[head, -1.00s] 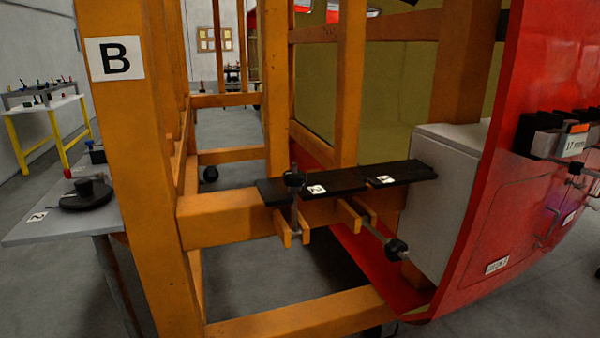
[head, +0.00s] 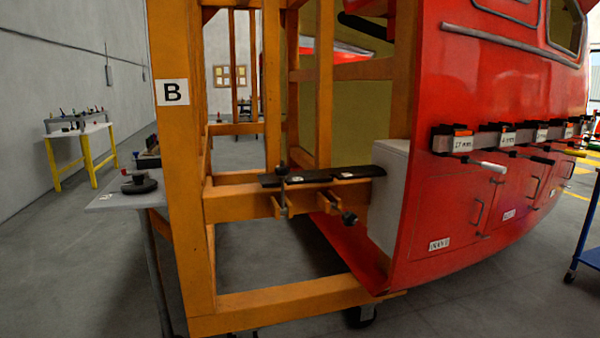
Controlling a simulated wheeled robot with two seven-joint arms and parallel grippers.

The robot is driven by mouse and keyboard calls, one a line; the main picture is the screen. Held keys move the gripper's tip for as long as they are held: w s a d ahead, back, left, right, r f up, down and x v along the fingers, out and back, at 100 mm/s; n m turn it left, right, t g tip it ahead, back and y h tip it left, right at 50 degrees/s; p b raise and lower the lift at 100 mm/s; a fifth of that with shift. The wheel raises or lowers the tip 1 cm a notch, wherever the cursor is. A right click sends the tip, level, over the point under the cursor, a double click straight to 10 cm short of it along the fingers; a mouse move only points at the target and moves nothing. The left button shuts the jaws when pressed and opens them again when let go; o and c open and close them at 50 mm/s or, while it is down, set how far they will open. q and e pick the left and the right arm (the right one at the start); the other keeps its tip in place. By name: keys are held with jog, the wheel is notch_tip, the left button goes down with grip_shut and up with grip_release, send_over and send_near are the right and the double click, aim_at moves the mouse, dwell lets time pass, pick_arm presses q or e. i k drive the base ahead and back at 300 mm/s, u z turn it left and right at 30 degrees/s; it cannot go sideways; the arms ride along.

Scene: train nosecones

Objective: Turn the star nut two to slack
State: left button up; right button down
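A black star-shaped knob (head: 349,218) sits on the end of a rod at the front of the orange frame's cross beam. A second dark knob (head: 281,169) stands upright at the left end of a black bar (head: 325,176) on that beam. Small white tags (head: 346,175) lie on the bar, but their numbers are too small to read, so I cannot tell which knob is star nut two. Neither of my grippers is in view.
The orange frame (head: 177,200) carries a "B" sign. The red nosecone (head: 480,200), with tools on its side, stands right of a pale box (head: 388,200). A grey side table (head: 125,200) is at left; a blue cart (head: 585,250) is at right. Floor in front is clear.

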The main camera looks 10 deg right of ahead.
aim_at(281, 171)
jog(key=z, duration=0.6)
jog(key=i, duration=0.9)
jog(key=z, duration=0.45)
